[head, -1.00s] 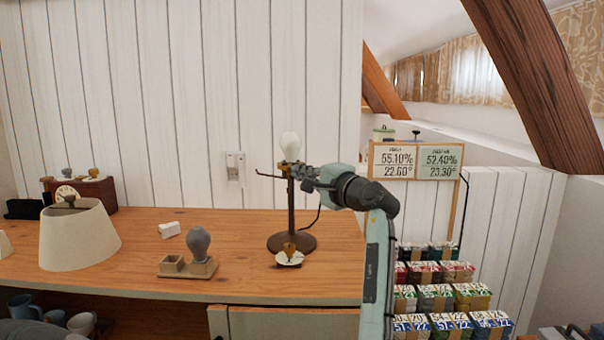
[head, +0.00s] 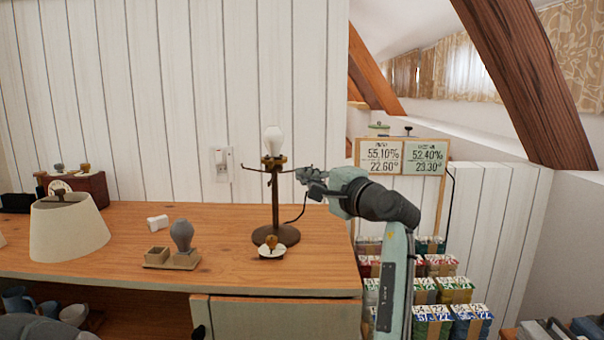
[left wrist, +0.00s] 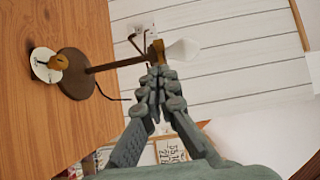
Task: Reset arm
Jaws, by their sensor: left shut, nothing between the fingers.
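My left gripper (head: 300,174) is shut and empty. In the head view it is raised above the desk, just right of the lamp stand (head: 275,205), with a small gap in the picture. The stand is upright on a round dark base and carries a white bulb (head: 273,140) at its top. In the left wrist view the shut fingers (left wrist: 158,72) point toward the socket below the bulb (left wrist: 182,51) and overlap it in the picture; I cannot tell the depth between them. My right gripper is not in view.
Stacked boxes (head: 430,290) and a sign board (head: 402,158) stand at right.

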